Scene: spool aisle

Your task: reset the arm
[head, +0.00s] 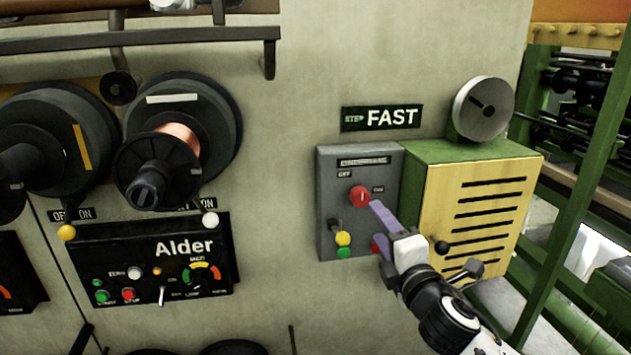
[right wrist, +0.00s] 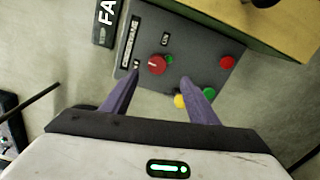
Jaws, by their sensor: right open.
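A grey control box (head: 330,170) is fixed to the wall, with a red knob (head: 360,196) near the middle of its face. My right gripper (head: 377,224) is in front of the box, with its purple fingers open and empty. In the right wrist view the red knob (right wrist: 157,64) appears just beyond and between the spread fingertips (right wrist: 161,84); I see no contact. The box also carries a yellow button (head: 343,239), a green button (head: 344,253), a dark lever (head: 334,225) and a red button (right wrist: 227,62), partly hidden by my gripper in the head view. My left gripper is not in view.
A green-and-yellow slotted cabinet (head: 475,205) juts out right of the box, with a round metal disc (head: 483,108) on top. A FAST sign (head: 381,117) hangs above. Spools (head: 180,120) and a black Alder panel (head: 150,262) are at left. Bare wall lies between.

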